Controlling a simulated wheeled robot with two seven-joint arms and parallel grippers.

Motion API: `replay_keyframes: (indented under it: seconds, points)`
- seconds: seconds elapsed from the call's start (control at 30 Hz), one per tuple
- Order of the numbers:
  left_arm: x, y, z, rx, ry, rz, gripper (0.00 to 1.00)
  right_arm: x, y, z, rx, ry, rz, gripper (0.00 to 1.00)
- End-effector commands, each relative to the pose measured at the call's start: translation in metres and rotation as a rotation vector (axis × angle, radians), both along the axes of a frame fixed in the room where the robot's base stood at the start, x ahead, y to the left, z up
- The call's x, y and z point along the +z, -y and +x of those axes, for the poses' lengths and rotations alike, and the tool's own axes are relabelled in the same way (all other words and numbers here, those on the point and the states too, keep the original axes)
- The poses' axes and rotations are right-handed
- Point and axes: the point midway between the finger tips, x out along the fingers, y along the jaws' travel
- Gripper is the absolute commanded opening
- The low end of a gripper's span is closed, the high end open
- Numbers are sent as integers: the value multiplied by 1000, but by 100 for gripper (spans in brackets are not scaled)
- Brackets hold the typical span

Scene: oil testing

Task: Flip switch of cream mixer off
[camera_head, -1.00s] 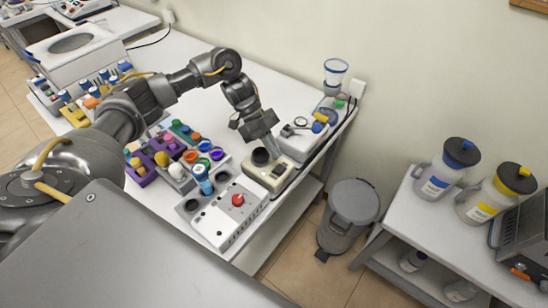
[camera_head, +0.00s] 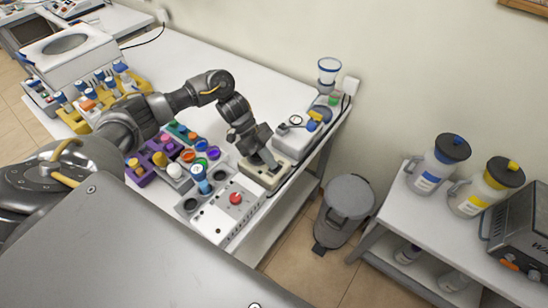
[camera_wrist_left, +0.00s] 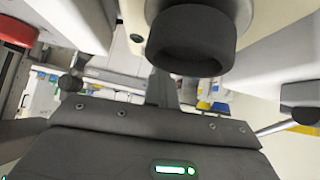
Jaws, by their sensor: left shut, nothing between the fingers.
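The cream mixer (camera_head: 254,174) is a small cream box at the front right part of the white table, between the grey-white box with a red knob and a white device. My left gripper (camera_head: 273,166) is shut and empty, pointing down over the mixer. It hides much of the mixer's top in the head view. In the left wrist view the mixer's black round cup (camera_wrist_left: 190,42) is close above my shut fingers (camera_wrist_left: 162,88). I cannot make out the switch or whether the fingers touch the mixer. My right gripper is not in view.
The box with the red knob (camera_head: 222,219) is just left of the mixer. A white device (camera_head: 292,143) stands just behind it. Purple racks (camera_head: 140,176) with coloured caps lie further left. A grey bin (camera_head: 346,206) stands on the floor at right.

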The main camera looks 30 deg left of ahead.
Motion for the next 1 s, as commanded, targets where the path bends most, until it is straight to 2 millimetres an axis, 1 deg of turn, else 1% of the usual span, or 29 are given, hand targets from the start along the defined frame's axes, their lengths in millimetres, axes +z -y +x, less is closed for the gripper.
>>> replay_keyframes:
  seconds: [0.03, 0.17, 0.4, 0.67, 1.0]
  points:
    - [-3, 2, -1, -3, -7, 4, 0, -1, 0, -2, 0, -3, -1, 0]
    - [-4, 1, -1, -2, -9, 4, 0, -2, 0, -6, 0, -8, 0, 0]
    - [-6, 2, 4, -1, -9, 6, 0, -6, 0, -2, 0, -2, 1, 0]
    - [-4, 3, 15, 0, -7, 7, 0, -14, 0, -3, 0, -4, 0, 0]
    - [-1, 3, 15, -1, -7, 6, 0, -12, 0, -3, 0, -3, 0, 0]
